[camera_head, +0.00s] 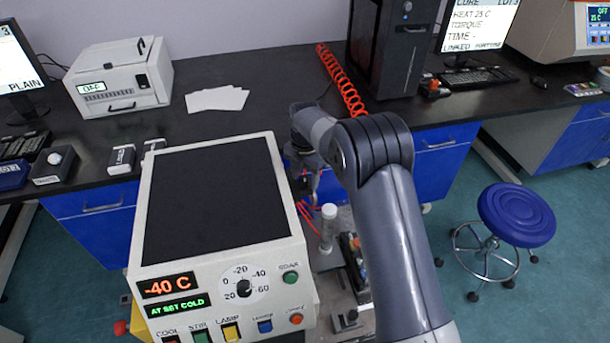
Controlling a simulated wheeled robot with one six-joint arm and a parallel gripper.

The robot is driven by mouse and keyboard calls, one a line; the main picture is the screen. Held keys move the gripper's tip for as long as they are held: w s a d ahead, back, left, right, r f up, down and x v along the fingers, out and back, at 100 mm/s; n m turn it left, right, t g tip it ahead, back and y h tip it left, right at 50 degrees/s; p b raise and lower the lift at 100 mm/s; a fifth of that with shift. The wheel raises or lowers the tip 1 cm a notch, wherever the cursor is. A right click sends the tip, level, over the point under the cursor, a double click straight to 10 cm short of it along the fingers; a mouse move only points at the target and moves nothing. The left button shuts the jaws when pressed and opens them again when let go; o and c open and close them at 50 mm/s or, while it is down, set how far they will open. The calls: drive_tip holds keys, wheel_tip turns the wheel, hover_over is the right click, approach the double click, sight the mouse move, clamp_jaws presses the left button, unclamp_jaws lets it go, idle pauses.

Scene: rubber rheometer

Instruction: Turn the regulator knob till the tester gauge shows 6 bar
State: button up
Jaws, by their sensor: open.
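I cannot pick out a regulator knob or a gauge marked in bar in this view. My arm reaches forward over the gap at the bench front, and my gripper (304,186) points down, open, partly hidden behind the white cold unit. Its finger details are too small to see. A coiled orange hose (341,80) runs along the bench to the right of my wrist, beside a black tower (388,48). A small orange and dark item (434,88) sits at the tower's right foot; I cannot tell what it is.
The white cold unit (212,262) stands close in front, showing -40 C, with a temperature dial (244,287) and buttons. A white oven (120,78), papers (217,99) and small boxes lie on the left bench. A blue stool (516,214) stands at right.

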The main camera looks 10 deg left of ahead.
drive_tip(key=shift+c, duration=0.3)
drive_tip(key=c, duration=0.9)
drive_tip(key=shift+m, duration=0.3)
drive_tip(key=m, duration=0.5)
drive_tip(key=shift+b, duration=0.3)
drive_tip(key=m, duration=0.5)
drive_tip(key=shift+r, duration=0.1)
drive_tip(key=shift+m, duration=0.4)
drive_tip(key=o, duration=1)
drive_tip(key=shift+c, duration=0.2)
